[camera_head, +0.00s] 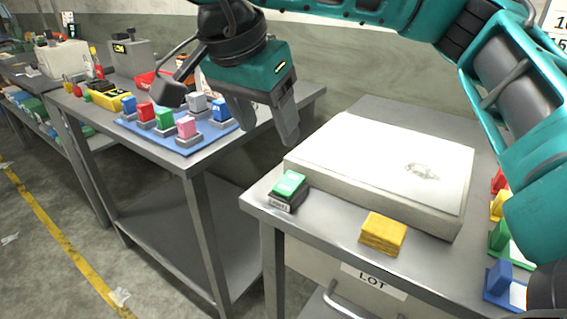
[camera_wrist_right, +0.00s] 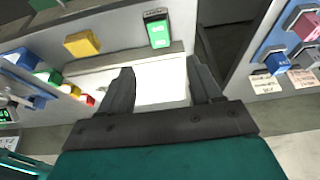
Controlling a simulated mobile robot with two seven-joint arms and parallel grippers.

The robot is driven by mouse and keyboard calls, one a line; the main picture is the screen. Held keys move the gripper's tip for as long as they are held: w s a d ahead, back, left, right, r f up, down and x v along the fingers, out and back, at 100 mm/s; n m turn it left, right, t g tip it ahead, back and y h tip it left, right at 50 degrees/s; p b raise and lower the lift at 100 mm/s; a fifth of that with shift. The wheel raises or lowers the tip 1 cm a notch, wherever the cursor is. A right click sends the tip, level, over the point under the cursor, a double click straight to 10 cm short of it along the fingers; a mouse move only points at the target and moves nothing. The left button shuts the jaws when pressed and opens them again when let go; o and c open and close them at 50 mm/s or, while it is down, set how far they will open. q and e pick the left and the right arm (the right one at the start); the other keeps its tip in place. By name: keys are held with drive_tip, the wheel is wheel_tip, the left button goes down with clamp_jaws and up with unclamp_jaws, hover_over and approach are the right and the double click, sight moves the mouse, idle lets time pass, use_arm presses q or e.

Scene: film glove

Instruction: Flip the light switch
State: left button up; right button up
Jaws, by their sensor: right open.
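A green switch (camera_head: 289,185) on a dark base with a small label sits at the left front corner of the right-hand metal table, beside a flat white light box (camera_head: 385,165). The switch shows also in the right wrist view (camera_wrist_right: 158,33), at top centre beyond the fingertips. My right gripper (camera_head: 268,130) is open and empty. In the head view it hangs up and left of the switch, apart from it, fingers pointing down. In the right wrist view the light box (camera_wrist_right: 160,90) shows between the fingers. My left gripper is not in view.
A yellow block (camera_head: 382,233) lies in front of the light box. Several coloured pieces stand at the table's right edge. The left table holds a blue mat (camera_head: 190,142) with several coloured blocks. A gap separates the two tables.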

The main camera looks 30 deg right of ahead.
sight(289, 182)
drive_tip(key=b+x, duration=0.4)
drive_tip(key=x, duration=0.8)
drive_tip(key=shift+d+f+b, duration=0.15)
drive_tip(key=shift+f+b, duration=0.15)
drive_tip(key=shift+b, duration=0.1)
